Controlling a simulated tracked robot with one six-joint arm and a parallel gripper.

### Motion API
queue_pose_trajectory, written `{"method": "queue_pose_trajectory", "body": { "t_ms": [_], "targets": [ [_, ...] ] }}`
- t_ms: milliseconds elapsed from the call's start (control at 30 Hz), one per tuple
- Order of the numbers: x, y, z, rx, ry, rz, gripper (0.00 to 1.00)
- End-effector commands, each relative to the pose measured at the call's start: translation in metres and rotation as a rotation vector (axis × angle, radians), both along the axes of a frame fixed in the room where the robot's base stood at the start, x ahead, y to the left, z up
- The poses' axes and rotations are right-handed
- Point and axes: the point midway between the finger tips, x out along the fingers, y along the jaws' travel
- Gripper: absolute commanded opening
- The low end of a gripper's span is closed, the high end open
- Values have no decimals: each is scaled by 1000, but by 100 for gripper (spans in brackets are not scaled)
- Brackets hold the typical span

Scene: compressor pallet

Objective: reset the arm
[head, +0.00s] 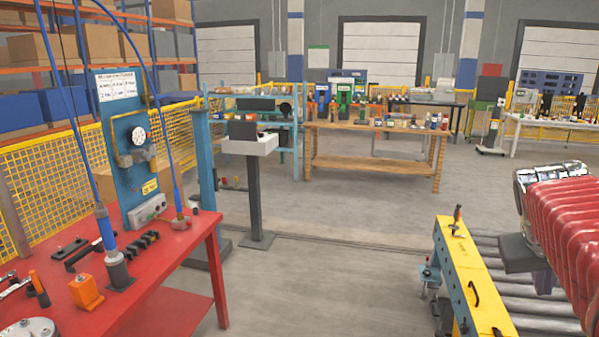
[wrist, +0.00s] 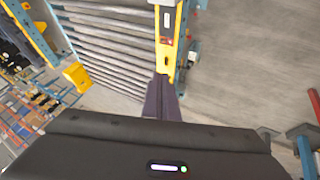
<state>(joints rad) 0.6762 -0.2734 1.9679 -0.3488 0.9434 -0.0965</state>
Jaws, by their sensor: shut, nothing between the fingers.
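My gripper (wrist: 162,80) shows in the wrist view, its two dark fingers together with nothing between them. It is in the air, and its fingertips overlap the end of the yellow conveyor rail (wrist: 168,45) in the picture. I cannot tell the gap between them. In the head view a red ribbed body fills the right edge above the roller conveyor (head: 545,327), with a dark block under it. The same yellow rail (head: 462,262) runs along the left side of the rollers there.
A red workbench (head: 150,262) with tools and fittings stands at the left, beside a blue gauge panel (head: 122,130). A grey pedestal (head: 255,190) and a wooden bench (head: 375,134) stand farther back. The floor between the red bench and conveyor is mostly clear.

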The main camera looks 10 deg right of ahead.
Motion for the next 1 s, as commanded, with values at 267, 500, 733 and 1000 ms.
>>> {"method": "queue_pose_trajectory", "body": {
  "t_ms": [267,500,733,1000],
  "targets": [
    [27,106,-26,74,-38,174,0],
    [20,203,-54,174,-86,318,0],
    [-6,287,-84,282,-119,449,0],
    [-33,338,-109,368,-134,536,0]
  ]
}}
